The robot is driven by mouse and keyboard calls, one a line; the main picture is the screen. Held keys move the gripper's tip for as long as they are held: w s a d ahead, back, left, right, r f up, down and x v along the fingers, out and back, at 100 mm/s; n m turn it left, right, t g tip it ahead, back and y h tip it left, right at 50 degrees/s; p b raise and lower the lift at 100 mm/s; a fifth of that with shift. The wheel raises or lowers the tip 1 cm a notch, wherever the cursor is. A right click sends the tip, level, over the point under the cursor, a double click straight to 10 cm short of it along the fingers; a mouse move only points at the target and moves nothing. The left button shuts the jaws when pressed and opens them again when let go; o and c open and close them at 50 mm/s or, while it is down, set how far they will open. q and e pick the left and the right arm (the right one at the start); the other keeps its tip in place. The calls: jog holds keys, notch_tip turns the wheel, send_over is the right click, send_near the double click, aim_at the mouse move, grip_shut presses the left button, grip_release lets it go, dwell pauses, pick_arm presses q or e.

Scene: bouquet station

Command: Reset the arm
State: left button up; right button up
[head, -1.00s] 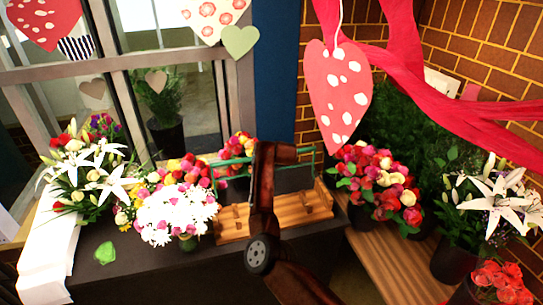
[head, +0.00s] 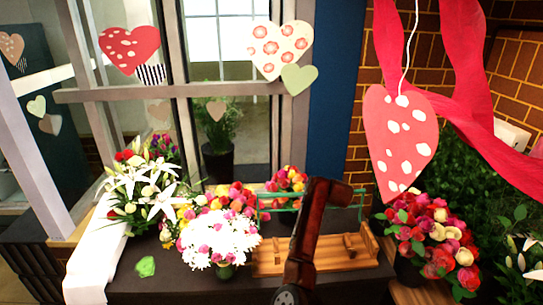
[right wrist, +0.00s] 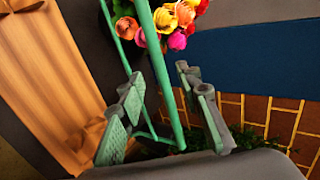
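A brown arm link of mine (head: 310,232) rises from the bottom middle of the head view, in front of a wooden stand (head: 350,252) with a green frame (head: 336,189). No gripper fingers can be made out in the head view. In the right wrist view my right gripper (right wrist: 165,112) is open, its two green-grey fingers apart. A green bar of the frame (right wrist: 163,70) crosses the gap between the fingers; I cannot tell whether it is between them or beyond. The wooden stand (right wrist: 50,75) is at the left there. My left gripper is not in view.
On the dark counter (head: 170,285) stand white flowers (head: 217,238), lilies (head: 140,190) and a white cloth (head: 95,258). A red bouquet (head: 437,240) is at the right. A red spotted heart (head: 400,140) hangs above.

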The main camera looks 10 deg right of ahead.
jog(key=s+d+f+n+g+h, duration=0.2)
jog(key=s+d+f+n+h, duration=0.15)
jog(key=s+d+f, duration=1.2)
jog(key=s+a+f+n+g, duration=0.1)
jog(key=s+a+f+n, duration=0.15)
jog(key=s+f, duration=0.4)
jog(key=s+a+f+n, duration=0.1)
jog(key=s+f+n, duration=0.25)
jog(key=s, duration=0.55)
jog(key=s+a+f+n+g+y, duration=0.1)
jog(key=s+a+f+n, duration=0.3)
jog(key=s, duration=0.6)
jog(key=s+a+f+n+g+y, duration=0.2)
jog(key=s+a+f+n, duration=0.1)
jog(key=s+a, duration=0.5)
jog(key=s+a+f+n+g+y, duration=0.1)
jog(key=s+a+f+n, duration=0.25)
jog(key=s, duration=0.75)
notch_tip(320, 180, down, 33)
jog(key=s+a+g+b, duration=0.1)
jog(key=s+a+b, duration=0.1)
jog(key=s+a, duration=0.1)
jog(key=s+f+n+g+b, duration=0.1)
jog(key=s+f, duration=1.6)
jog(key=s, duration=0.1)
jog(key=shift+s+d+f+g+y, duration=0.2)
jog(key=shift+s+d+g+y, duration=0.1)
jog(key=shift+y, duration=0.15)
